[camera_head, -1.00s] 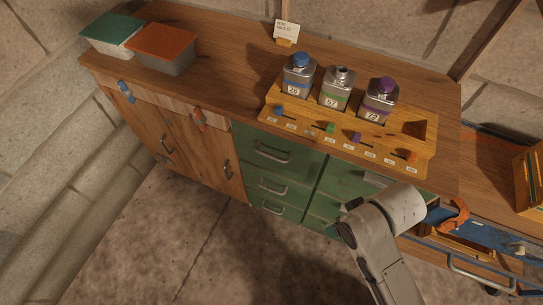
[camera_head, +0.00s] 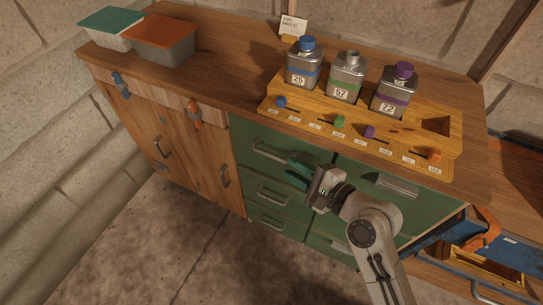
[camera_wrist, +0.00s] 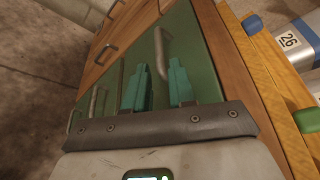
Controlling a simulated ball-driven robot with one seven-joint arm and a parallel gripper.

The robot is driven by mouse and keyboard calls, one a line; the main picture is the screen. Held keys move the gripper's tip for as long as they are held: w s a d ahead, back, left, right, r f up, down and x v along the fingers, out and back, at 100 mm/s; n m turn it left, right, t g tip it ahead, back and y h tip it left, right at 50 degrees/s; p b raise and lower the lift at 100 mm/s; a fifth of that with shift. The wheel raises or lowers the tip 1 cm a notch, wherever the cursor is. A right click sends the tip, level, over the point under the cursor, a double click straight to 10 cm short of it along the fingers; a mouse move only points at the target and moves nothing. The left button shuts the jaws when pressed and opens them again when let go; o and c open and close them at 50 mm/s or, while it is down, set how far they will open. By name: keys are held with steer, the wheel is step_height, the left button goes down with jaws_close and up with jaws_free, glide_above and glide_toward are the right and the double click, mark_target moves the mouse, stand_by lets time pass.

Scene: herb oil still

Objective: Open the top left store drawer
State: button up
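The top left store drawer (camera_head: 246,134) is the upper left green front in the cabinet under the worktop, and it looks closed. Its metal bar handle (camera_head: 268,151) runs across the front; in the wrist view the same handle (camera_wrist: 160,52) shows just ahead of the fingertips, roughly between them. My gripper (camera_head: 296,170) has teal fingers and is close to the right end of the handle. In the wrist view my gripper (camera_wrist: 156,74) is open, its fingers apart with nothing held. Whether a finger touches the handle, I cannot tell.
A wooden rack (camera_head: 447,147) with several coloured knobs and three labelled bottles stands on the worktop above. More green drawers (camera_head: 272,192) lie below and right. Wooden doors (camera_head: 190,150) are at left. A blue drawer with an orange item (camera_head: 487,230) is at the right.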

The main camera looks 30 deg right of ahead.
mark_target(277, 159)
steer(key=x, duration=0.8)
steer(key=shift+w+f, duration=0.1)
steer(key=shift+w, duration=0.15)
steer(key=shift+c, duration=0.2)
jaws_close()
